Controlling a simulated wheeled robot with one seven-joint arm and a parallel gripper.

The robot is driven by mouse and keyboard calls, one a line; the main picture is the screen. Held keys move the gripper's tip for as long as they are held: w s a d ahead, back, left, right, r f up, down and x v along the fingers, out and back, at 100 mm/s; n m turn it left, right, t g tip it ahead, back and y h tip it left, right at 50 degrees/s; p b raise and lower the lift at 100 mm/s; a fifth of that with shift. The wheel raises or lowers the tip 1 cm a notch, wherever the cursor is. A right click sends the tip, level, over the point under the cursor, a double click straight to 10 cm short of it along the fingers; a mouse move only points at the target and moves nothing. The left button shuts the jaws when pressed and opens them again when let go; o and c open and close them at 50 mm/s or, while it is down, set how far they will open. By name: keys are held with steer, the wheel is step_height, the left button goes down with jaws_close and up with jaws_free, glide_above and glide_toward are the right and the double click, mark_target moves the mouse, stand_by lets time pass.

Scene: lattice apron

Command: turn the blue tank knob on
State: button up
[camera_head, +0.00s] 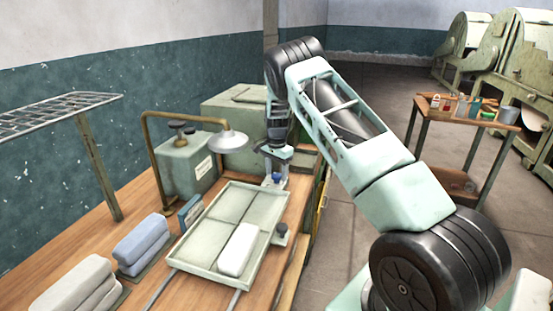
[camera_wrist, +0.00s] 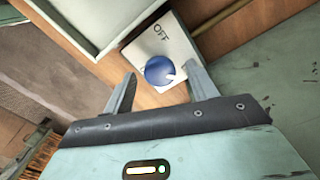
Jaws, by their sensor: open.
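The blue tank knob (camera_wrist: 159,70) is round, with a small white mark on its lower right edge in the wrist view. It sits on a white plate (camera_wrist: 178,44) whose visible label reads "OFF"; other lettering is hidden. In the head view the knob (camera_head: 277,177) shows just below my gripper (camera_head: 275,158), near the tray's far right corner. My gripper (camera_wrist: 161,74) is open and points down, with one finger on each side of the knob in the wrist view. A gap shows on the left; I cannot tell whether the right finger touches it.
A pale tray (camera_head: 188,259) with a white block (camera_head: 238,250) fills the bench middle. A lamp-like shade (camera_head: 229,140) on a bent pipe hangs left of my gripper. A green box (camera_head: 232,120) stands behind. A dark knob (camera_head: 281,230) sits at the tray's right.

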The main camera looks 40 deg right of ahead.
mark_target(277, 175)
step_height(277, 175, up, 17)
steer(key=b, duration=0.2)
steer(key=shift+b, duration=0.35)
stand_by(0.4)
